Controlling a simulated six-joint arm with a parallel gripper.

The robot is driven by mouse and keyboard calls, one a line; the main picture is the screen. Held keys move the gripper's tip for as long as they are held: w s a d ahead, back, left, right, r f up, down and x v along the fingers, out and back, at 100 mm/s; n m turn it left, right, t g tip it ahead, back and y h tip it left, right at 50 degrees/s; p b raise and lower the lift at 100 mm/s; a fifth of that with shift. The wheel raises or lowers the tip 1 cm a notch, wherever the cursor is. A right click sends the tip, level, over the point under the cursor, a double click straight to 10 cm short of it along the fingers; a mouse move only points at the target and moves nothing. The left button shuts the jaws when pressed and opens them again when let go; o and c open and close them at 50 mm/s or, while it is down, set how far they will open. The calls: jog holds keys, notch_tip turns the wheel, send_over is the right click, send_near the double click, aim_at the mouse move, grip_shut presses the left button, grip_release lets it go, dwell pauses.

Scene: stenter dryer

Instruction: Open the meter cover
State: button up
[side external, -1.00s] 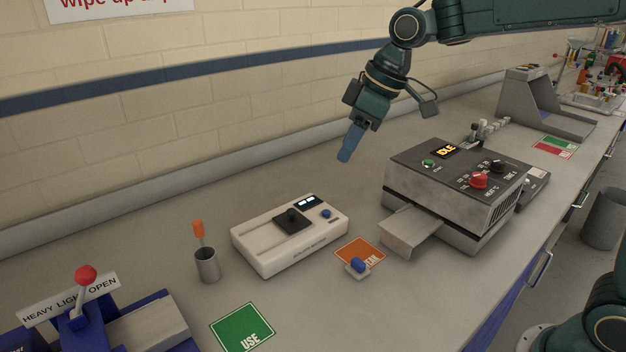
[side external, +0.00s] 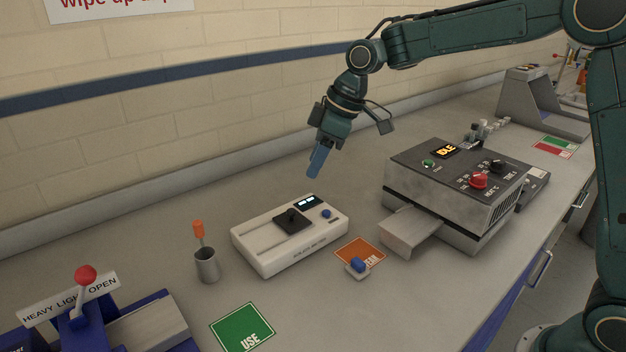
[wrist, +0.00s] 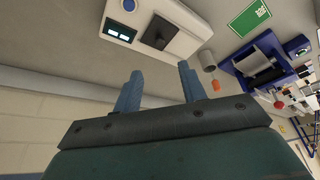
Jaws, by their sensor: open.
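The white meter (side external: 265,250) lies flat on the bench left of the dryer. A dark square cover (side external: 294,221) with a small black knob sits on its top, and it looks closed. A small lit display and a blue button are beside it. In the wrist view the meter (wrist: 188,42) and its dark cover (wrist: 158,32) are at the top, beyond the fingers. My gripper (side external: 315,174) hangs above and behind the meter, touching nothing. The wrist view shows its two blue fingers (wrist: 158,85) apart with nothing between them.
The grey dryer (side external: 450,205) with its tray stands right of the meter. An orange card (side external: 350,247) and a small blue-topped piece (side external: 357,267) lie in front. A metal cup (side external: 207,266) with an orange-handled tool stands left. A green card (side external: 235,322) lies nearer.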

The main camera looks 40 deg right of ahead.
aim_at(292, 210)
jog(key=x, duration=1.1)
jog(key=shift+a+f, duration=0.15)
jog(key=shift+f, duration=0.2)
grip_shut()
